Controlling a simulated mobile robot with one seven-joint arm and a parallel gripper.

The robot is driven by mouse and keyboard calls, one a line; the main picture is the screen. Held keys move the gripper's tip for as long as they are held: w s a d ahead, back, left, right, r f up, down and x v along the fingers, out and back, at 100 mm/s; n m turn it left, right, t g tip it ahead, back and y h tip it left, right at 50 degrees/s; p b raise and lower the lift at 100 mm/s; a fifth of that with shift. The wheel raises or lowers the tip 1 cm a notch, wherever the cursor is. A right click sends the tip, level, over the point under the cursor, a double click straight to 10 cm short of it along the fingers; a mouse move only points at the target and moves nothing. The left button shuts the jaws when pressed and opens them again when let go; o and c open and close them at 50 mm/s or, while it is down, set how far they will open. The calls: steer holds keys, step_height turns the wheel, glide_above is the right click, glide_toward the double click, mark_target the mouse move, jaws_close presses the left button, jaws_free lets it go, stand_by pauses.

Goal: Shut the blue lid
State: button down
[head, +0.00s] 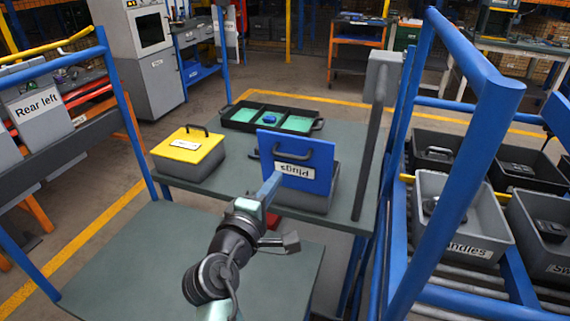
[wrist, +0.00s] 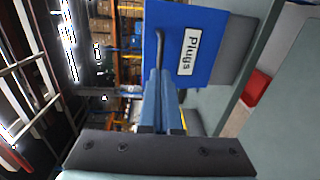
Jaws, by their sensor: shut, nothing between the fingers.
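The blue lid (head: 312,182) stands open, raised nearly upright above its grey box (head: 322,201) on the green-grey table. Its "Plugs" label reads upside down in the head view, and its dark handle (head: 305,149) is near the top. In the wrist view the lid (wrist: 208,28) fills the upper middle, with the handle (wrist: 158,50) at its left edge. My gripper (head: 277,178) is shut and empty, overlapping the lid's lower left in the head view. In the wrist view my fingers (wrist: 163,88) point toward the lid and handle; I cannot tell whether they touch.
A grey box with a yellow lid (head: 188,145) stands to the left. A black tray with green compartments (head: 240,125) lies behind. A grey post (head: 374,150) rises close on the right, beside a blue frame (head: 420,150). A red object (wrist: 257,87) shows in the wrist view.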

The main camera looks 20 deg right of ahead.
mark_target(290, 157)
steer(key=x, duration=0.6)
steer(key=shift+w+d, duration=0.15)
steer(key=shift+w, duration=0.2)
steer(key=shift+r, duration=0.1)
